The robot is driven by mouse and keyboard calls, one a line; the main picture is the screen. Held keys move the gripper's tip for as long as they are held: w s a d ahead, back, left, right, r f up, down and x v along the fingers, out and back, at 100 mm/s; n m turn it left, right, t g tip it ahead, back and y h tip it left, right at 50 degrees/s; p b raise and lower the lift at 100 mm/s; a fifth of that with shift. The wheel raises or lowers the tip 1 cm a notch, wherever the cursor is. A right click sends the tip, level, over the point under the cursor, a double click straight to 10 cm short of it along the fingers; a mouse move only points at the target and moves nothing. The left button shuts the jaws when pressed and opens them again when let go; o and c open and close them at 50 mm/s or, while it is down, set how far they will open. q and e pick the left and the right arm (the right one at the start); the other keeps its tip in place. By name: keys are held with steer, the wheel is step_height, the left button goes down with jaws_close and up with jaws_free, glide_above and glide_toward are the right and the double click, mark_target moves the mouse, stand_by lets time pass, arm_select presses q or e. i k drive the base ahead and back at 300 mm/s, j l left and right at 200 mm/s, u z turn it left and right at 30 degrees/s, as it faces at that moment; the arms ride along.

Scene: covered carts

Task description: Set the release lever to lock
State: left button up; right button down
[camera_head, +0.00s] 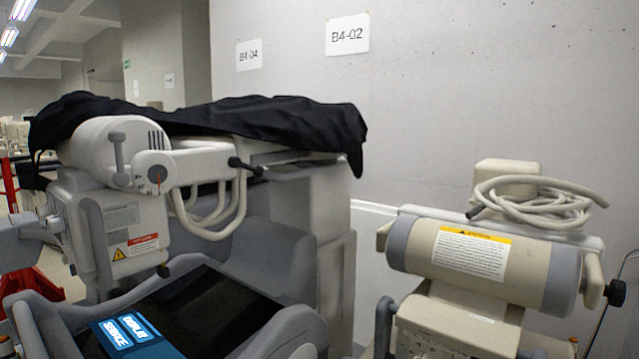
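The nearer cart on the left carries a pale machine head (110,140) partly under a black cover (250,118). On its face is a round grey dial (158,175) with a small red mark. A short grey handle (117,152) stands upright just left of the dial. A lever with a black knob (240,164) sticks out at the right end of the pale arm. I cannot tell which of these is the release lever, and no lock marking is readable.
A dark panel (225,308) with a blue label (130,335) lies low in front. A second cart (480,260) with a coiled hose (540,205) stands at right. A concrete wall (450,100) closes the back. A red stand (45,285) is at far left.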

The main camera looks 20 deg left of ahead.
mark_target(234, 162)
steer(key=l+u, duration=0.15)
steer(key=u, duration=0.25)
steer(key=i+l+u, duration=0.1)
steer(key=u, duration=0.3)
steer(key=l+u, duration=0.25)
steer(key=u, duration=0.2)
steer(key=l+u, duration=0.15)
steer(key=u, duration=0.25)
